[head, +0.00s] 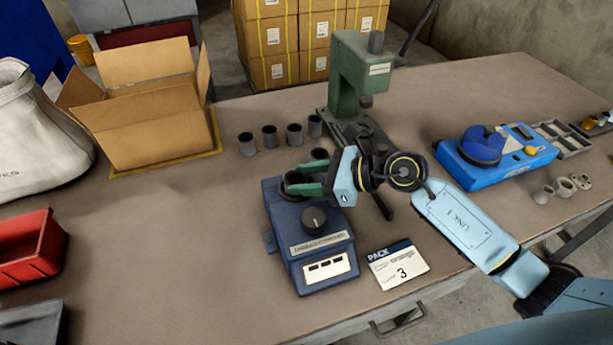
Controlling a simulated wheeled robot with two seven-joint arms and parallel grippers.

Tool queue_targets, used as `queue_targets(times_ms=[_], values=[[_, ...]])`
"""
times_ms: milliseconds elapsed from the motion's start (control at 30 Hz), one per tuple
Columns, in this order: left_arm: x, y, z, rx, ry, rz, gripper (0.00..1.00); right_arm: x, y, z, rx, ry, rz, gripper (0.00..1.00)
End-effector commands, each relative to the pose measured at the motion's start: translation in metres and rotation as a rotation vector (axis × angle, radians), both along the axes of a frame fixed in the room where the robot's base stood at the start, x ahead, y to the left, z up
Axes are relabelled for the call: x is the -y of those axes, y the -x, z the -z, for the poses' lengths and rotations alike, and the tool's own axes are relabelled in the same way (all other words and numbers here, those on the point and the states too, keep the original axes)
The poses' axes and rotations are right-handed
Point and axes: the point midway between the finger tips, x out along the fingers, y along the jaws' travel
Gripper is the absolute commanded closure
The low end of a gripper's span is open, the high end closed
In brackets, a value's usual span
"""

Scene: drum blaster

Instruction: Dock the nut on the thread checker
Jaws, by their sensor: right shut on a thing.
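My right gripper (298,179) reaches in from the right, over the back of a dark blue device (283,231) with a black knob and a label strip on its front. Its green fingers are shut on a dark round piece (294,177), partly hidden by the fingers. I cannot tell for certain that this is the nut, or whether it touches the device. A brighter blue device (487,172) with a round dark-blue top stands at the right. The label on neither device is readable, so I cannot tell which is the thread checker. My left gripper is out of view.
Several grey cylinders (270,136) stand behind the dark blue device, near a green press (350,75). A card marked 3 (397,264) lies at the front. Metal rings (543,194) lie at the right. An open carton (150,120) and red bin (32,250) stand left. The left-middle table is clear.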

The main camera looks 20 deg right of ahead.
Motion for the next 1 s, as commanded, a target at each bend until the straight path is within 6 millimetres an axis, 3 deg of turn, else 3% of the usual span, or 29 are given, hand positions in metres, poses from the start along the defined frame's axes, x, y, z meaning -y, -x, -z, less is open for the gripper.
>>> queue_targets(times_ms=[1000], values=[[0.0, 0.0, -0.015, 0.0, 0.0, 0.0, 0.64, 0.0, 0.0, -0.017, 0.002, -0.002, 0.001, 0.87]])
